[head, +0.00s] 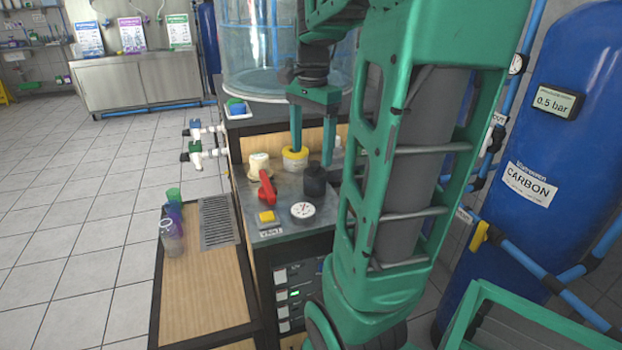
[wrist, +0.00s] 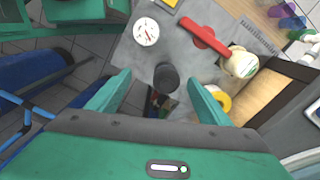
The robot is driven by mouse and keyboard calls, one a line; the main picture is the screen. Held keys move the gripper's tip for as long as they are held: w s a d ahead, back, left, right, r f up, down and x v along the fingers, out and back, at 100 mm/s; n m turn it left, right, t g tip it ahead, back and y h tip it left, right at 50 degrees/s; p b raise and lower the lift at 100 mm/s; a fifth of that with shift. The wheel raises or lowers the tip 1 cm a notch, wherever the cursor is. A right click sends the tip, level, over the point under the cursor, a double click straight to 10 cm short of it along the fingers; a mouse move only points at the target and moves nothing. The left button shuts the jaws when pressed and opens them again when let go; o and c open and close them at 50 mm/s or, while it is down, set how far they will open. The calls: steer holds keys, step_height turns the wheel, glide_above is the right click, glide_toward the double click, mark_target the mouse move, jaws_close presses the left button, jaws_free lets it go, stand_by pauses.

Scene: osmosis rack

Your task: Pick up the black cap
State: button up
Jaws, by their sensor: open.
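The black cap (head: 315,183) stands on the grey counter top (head: 280,216), right of the yellow-and-white cap (head: 294,160). In the wrist view the black cap (wrist: 165,76) shows as a dark round shape between the fingertips. My gripper (head: 312,156) points down with its green fingers apart, and nothing is held. In the head view its right fingertip overlaps the black cap's upper edge; I cannot tell whether they touch. In the wrist view my gripper (wrist: 160,80) has one finger on each side, with gaps to the cap.
A red-handled valve (head: 266,188), a cream knob (head: 259,165), a white gauge (head: 303,210) and a yellow button (head: 267,217) are left of and in front of the cap. A clear tank (head: 258,45) stands behind. Blue CARBON tank (head: 535,150) is at right.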

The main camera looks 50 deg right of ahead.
mark_target(314, 162)
steer(key=shift+w+d+r+m, duration=0.35)
steer(key=shift+d+m, duration=0.15)
steer(key=shift+d, duration=0.15)
steer(key=shift+w+d+r+m, duration=0.2)
steer(key=shift+w+d+m, duration=0.15)
steer(key=shift+d+m, duration=0.2)
steer(key=shift+w+d+f, duration=0.1)
steer(key=shift+d+f, duration=0.1)
steer(key=shift+d, duration=0.05)
steer(key=f, duration=1)
steer(key=shift+d+f, duration=0.1)
steer(key=shift+d, duration=0.15)
steer(key=c, duration=1.2)
steer(key=shift+w, duration=0.1)
